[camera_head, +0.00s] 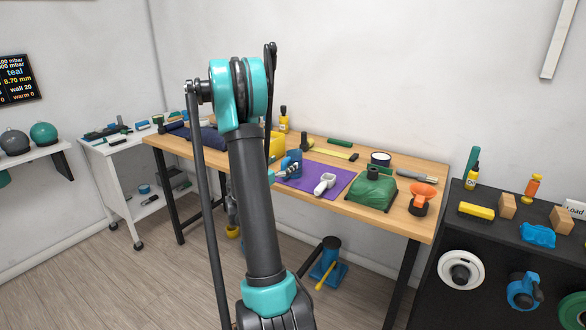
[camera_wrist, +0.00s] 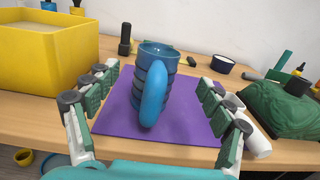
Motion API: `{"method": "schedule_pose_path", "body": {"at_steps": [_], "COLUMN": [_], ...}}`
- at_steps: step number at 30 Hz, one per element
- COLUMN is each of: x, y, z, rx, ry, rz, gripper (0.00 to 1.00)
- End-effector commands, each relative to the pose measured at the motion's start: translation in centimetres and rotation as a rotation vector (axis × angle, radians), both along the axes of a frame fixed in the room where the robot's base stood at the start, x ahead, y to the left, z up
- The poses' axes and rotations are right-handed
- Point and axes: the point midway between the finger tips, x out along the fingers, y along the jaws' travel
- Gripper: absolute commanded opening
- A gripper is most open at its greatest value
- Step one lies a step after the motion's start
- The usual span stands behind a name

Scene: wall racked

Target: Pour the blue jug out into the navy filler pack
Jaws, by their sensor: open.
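The blue jug (camera_wrist: 158,62) stands upright on a purple mat (camera_wrist: 196,128) in the wrist view, its thick rounded handle facing me. My gripper (camera_wrist: 155,90) is open, with its green-padded fingers spread to either side of the jug and apart from it. The jug's inside is mostly out of sight, so its contents cannot be told. In the head view the jug (camera_head: 291,162) shows small beside my arm, which hides most of my gripper. A navy pack (camera_head: 209,138) lies on the left part of the wooden bench, partly hidden behind my arm.
A yellow bin (camera_wrist: 42,62) stands left of the mat. A white handled item (camera_head: 324,184) lies on the mat's right. A navy-sided bowl (camera_head: 380,158) stands behind.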

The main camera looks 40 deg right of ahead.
Motion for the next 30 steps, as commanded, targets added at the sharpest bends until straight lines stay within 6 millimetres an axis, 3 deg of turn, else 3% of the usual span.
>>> {"method": "schedule_pose_path", "body": {"at_steps": [3,13,21,29,30], "x": [0.6,1.4,2.9,3.1,3.1], "y": [-1.6,-3.4,-6.7,-7.1,-7.1], "z": [0.0,0.1,0.1,0.1,0.1], "rx": [0.0,0.0,0.0,0.0,0.0], "ry": [0.001,0.001,0.001,0.001,0.001], "rz": [-0.002,-0.001,0.0,0.001,0.001], "gripper": [0.81,0.81,0.81,0.81,0.78]}}
